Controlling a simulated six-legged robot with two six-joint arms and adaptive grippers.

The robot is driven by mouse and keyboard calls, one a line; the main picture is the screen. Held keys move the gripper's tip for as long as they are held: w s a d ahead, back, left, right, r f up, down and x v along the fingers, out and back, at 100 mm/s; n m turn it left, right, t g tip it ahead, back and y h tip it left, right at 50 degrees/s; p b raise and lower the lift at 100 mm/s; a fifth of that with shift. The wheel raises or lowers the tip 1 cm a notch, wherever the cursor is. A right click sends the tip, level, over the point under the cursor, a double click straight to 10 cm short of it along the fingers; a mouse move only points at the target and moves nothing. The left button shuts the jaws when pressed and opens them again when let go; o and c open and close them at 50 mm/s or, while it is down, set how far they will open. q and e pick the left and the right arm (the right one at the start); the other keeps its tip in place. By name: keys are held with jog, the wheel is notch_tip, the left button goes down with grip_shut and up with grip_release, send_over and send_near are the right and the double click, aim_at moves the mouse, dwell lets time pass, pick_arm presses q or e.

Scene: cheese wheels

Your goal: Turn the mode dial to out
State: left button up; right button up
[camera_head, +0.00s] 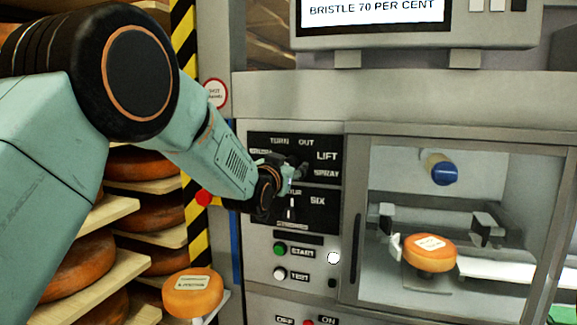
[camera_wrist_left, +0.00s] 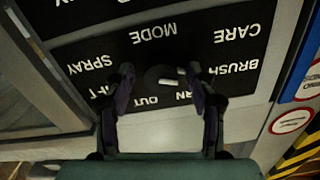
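The mode dial is a dark round knob on a black label panel; it shows between the fingers in the left wrist view (camera_wrist_left: 153,76), where the lettering is upside down. A white mark on it lies toward the BRUSH and TURN side. The word OUT (camera_wrist_left: 146,101) is close to the knob, on the palm side. My left gripper (camera_head: 296,170) is at the panel in the head view and hides the dial there. In the wrist view its fingers (camera_wrist_left: 160,85) stand apart on either side of the knob; firm contact is not visible. My right gripper is out of view.
Below the mode labels are a second dial (camera_head: 291,208), a green START button (camera_head: 280,249) and a white TEST button (camera_head: 280,275). A glazed chamber (camera_head: 470,170) with an orange cheese wheel (camera_head: 430,254) is at right. Cheese shelves (camera_head: 115,208) stand at left.

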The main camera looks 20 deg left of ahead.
pick_arm(q)
jog(key=shift+s+r, duration=0.25)
jog(key=shift+s, duration=0.15)
jog(key=shift+c, duration=2.2)
jog(key=shift+w+a+f, duration=0.1)
jog(key=shift+w+f, duration=0.05)
jog(key=shift+w, duration=0.05)
jog(key=c, duration=0.7)
